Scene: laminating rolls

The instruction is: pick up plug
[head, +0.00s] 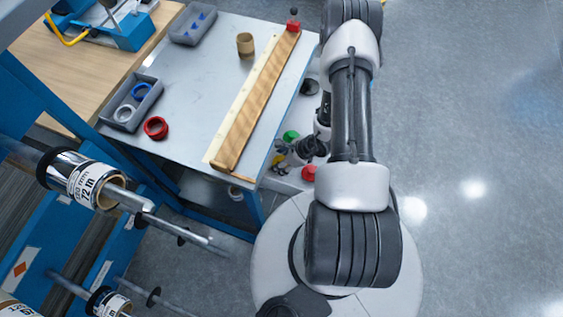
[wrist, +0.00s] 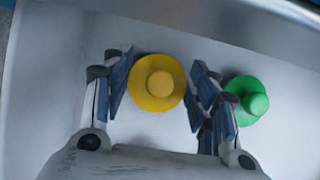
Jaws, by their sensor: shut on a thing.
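A yellow round plug (wrist: 157,86) with a raised knob sits between the two fingers of my gripper (wrist: 161,76) in the wrist view. The fingers are shut on it. A green plug (wrist: 249,98) is just right of the right finger, over the same pale surface. In the head view the green plug (head: 291,136) and the yellow plug (head: 278,160) show beside my gripper (head: 281,150), below the table's right edge. A red plug (head: 309,173) is nearby. My wrist partly hides this area.
The metal table (head: 200,100) holds a long wooden board (head: 258,105), a cardboard core (head: 245,44), and grey trays (head: 131,102) with rings. A red ring (head: 155,128) lies loose. A rack with rolls (head: 84,180) stands at left. Open floor (head: 480,120) lies at right.

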